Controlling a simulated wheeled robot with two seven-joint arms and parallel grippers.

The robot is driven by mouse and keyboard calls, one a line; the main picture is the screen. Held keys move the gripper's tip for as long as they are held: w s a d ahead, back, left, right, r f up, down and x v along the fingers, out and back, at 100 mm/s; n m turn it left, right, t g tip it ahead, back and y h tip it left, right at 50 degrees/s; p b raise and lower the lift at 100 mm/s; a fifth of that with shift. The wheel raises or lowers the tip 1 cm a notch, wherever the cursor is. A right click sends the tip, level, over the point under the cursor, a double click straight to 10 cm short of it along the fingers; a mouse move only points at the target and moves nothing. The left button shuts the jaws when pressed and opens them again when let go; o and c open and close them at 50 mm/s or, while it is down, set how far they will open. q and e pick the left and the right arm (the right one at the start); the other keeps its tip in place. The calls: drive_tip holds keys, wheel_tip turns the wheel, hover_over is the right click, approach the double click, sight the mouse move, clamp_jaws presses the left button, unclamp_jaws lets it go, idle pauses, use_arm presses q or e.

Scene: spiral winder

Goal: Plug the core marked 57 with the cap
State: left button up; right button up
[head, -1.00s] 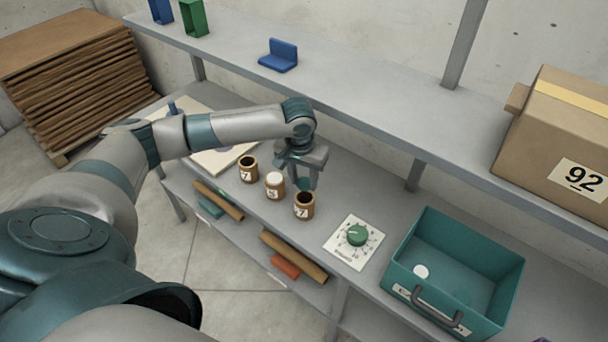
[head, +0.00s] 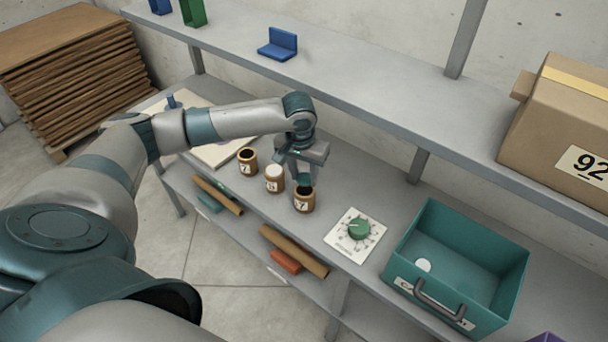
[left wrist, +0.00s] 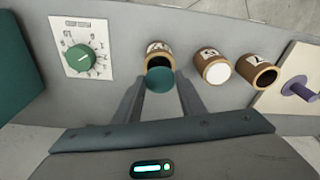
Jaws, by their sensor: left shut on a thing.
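My left gripper (head: 304,181) is shut on a green-teal round cap (left wrist: 160,78), which shows between the fingertips in the left wrist view. The gripper points down at the rightmost brown core (head: 304,203), whose label appears to read 57. The cap is at the mouth of this core (left wrist: 157,60) and covers part of its dark opening; I cannot tell whether they touch. The middle core (head: 274,182) has a white top. The left core (head: 247,163) stands open, its label partly legible. My right gripper is not in view.
A dial plate (head: 355,238) with a green knob lies right of the cores. A teal bin (head: 483,258) holding a white disc stands further right. An upper shelf (head: 360,103) runs behind my arm. A board (head: 218,154) lies at the left.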

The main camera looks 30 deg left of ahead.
sight(304, 180)
use_arm(q)
drive_tip(key=shift+f+b, duration=1.05)
drive_tip(key=shift+b, duration=0.3)
drive_tip(key=shift+f, duration=0.15)
drive_tip(key=shift+f+p, duration=0.2)
drive_tip(key=shift+p, duration=0.1)
drive_tip(key=shift+f, duration=0.15)
drive_tip(key=o, duration=1.1)
drive_tip(key=shift+r, duration=0.8)
drive_tip(key=s+r+b, duration=0.1)
drive_tip(key=r, duration=0.4)
drive_tip(key=r+b, duration=0.1)
drive_tip(key=r, duration=0.4)
drive_tip(key=s+r+b, duration=0.1)
drive_tip(key=r, duration=0.4)
drive_tip(key=shift+s+d+r, duration=0.3)
